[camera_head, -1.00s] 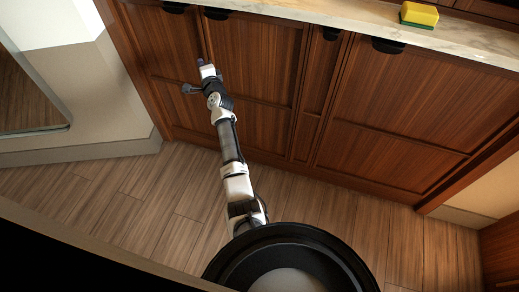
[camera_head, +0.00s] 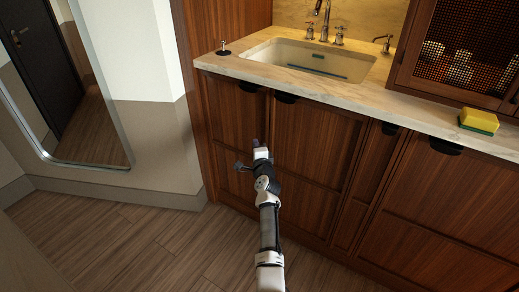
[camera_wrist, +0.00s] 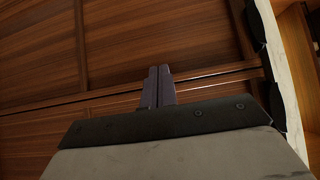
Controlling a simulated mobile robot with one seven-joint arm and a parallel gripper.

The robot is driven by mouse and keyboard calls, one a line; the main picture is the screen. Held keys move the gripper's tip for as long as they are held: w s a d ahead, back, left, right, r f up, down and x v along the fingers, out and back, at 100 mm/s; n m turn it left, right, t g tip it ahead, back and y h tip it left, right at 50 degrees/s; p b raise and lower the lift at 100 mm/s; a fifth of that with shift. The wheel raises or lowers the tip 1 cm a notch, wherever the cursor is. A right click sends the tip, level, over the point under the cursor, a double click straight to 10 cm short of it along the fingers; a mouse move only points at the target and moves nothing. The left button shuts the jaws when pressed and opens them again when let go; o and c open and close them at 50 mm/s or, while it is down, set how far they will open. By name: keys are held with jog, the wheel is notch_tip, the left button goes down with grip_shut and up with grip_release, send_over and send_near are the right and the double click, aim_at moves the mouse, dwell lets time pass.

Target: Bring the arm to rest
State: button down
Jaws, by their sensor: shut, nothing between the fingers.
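My arm stretches forward from the bottom of the head view, in front of the wooden cabinet doors (camera_head: 315,140). My gripper (camera_head: 256,143) is at its far end, below the counter edge, with nothing held. In the wrist view my gripper (camera_wrist: 159,75) has its two dark fingers together and empty. The cabinet's wood panels fill most of the view beyond the fingers. I cannot tell how wide the gap between the fingertips and the doors is.
A marble counter (camera_head: 365,100) runs above the cabinets, with a sink (camera_head: 318,62), a tap (camera_head: 322,20) and a yellow-green sponge (camera_head: 479,120). Dark handles (camera_head: 446,146) stick out under its edge. A mirror (camera_head: 85,100) hangs at left. The wood floor (camera_head: 120,245) at lower left is clear.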

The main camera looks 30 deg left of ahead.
jog(key=s+p, duration=0.3)
jog(key=s, duration=0.6)
jog(key=shift+a, duration=0.2)
